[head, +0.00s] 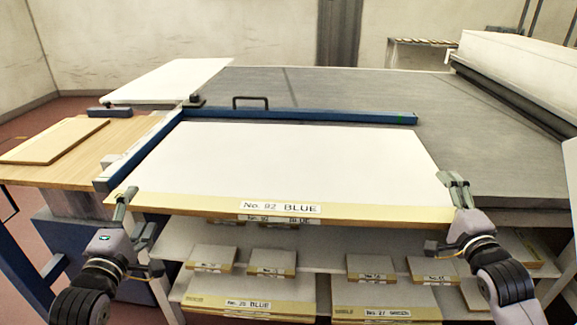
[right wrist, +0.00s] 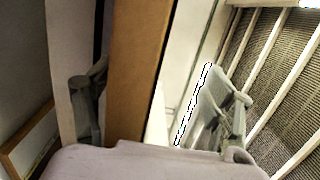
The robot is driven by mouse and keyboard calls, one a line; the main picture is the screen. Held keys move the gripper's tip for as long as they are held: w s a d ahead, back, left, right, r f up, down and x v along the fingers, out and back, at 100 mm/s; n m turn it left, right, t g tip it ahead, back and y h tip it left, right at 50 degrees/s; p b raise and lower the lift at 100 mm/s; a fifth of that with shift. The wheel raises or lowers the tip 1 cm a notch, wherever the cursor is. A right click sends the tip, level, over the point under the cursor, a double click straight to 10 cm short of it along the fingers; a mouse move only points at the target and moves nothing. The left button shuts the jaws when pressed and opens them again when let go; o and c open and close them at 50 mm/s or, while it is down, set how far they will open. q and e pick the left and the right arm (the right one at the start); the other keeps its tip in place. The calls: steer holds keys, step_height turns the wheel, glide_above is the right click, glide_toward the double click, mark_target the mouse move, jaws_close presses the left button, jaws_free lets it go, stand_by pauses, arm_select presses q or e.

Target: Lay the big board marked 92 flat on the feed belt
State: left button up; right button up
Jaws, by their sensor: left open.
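The big white board (head: 290,165), labelled "No. 92 BLUE" on its tan front edge, lies roughly level over the front of the grey feed belt (head: 340,88). Its far edge is close to the blue bar. I cannot tell whether its underside touches the belt. My left gripper (head: 126,212) is open at the board's front left corner. My right gripper (head: 452,205) is at the front right corner. In the right wrist view its fingers stand apart on either side of the board's brown edge (right wrist: 137,75), with a gap showing on one side.
A blue fence (head: 290,115) runs behind the board and down its left side. A wooden side table (head: 75,140) holds a tan panel (head: 55,141); another white board (head: 170,80) lies behind. Shelves below hold several labelled boards. A roller (head: 520,100) stands at the right; the belt behind the fence is clear.

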steer(key=shift+s, duration=0.35)
steer(key=s, duration=1.1)
steer(key=shift+d+f, duration=0.15)
steer(key=shift+d, duration=0.25)
arm_select(q)
steer(key=shift+c, duration=0.4)
steer(key=c, duration=0.3)
steer(key=shift+c, duration=0.2)
steer(key=shift+f, duration=0.4)
arm_select(e)
steer(key=shift+f, duration=0.25)
arm_select(q)
steer(key=shift+f+b, duration=0.55)
steer(key=shift+f, duration=0.2)
arm_select(e)
steer(key=shift+f, duration=0.35)
